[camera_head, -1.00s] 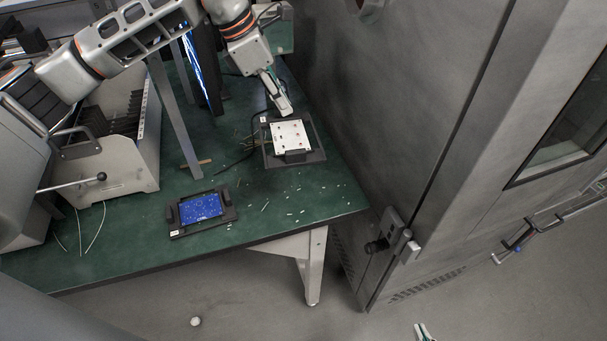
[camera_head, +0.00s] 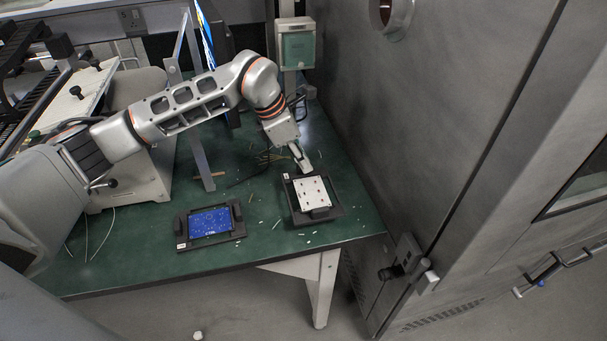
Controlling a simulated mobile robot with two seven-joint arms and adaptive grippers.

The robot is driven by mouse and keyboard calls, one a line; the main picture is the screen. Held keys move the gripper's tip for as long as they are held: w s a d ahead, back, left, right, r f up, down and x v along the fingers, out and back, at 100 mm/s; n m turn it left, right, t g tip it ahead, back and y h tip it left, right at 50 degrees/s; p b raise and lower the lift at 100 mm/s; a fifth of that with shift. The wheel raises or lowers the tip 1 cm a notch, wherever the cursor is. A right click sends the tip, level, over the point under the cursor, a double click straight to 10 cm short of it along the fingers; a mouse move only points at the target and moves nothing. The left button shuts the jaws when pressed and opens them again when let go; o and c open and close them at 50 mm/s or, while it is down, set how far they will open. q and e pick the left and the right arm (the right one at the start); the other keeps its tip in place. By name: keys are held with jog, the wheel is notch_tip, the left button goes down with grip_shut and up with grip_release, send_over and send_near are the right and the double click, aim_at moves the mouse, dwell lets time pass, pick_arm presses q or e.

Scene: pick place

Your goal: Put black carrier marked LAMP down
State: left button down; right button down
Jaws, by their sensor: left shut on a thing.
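A black carrier (camera_head: 332,211) bearing a white board (camera_head: 312,193) with small dark and red parts is at the right side of the green bench top, near the tall grey cabinet. A small white label shows at its upper left corner, too small to read. My left gripper (camera_head: 303,168) is shut on the carrier's far edge, its fingertips partly hidden. I cannot tell whether the carrier rests on the bench or hangs just above it. My right gripper is not in view.
A second black carrier (camera_head: 183,230) with a blue board (camera_head: 210,221) lies to the left on the green bench (camera_head: 130,261). Loose wires (camera_head: 270,158) lie behind the held carrier, and small white scraps beside it. The grey cabinet (camera_head: 440,120) closes off the right.

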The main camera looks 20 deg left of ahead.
aim_at(303, 174)
pick_arm(q)
jog(key=shift+f, duration=0.5)
notch_tip(303, 174, down, 4)
jog(key=shift+r+b, duration=0.25)
jog(key=shift+b, duration=0.05)
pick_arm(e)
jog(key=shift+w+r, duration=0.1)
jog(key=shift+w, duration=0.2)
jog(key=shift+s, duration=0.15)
pick_arm(q)
jog(key=c, duration=2.1)
grip_release()
jog(key=shift+c, duration=0.2)
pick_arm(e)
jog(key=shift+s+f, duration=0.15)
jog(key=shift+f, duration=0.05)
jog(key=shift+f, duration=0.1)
pick_arm(q)
jog(key=p+v, duration=0.1)
jog(key=v, duration=1.1)
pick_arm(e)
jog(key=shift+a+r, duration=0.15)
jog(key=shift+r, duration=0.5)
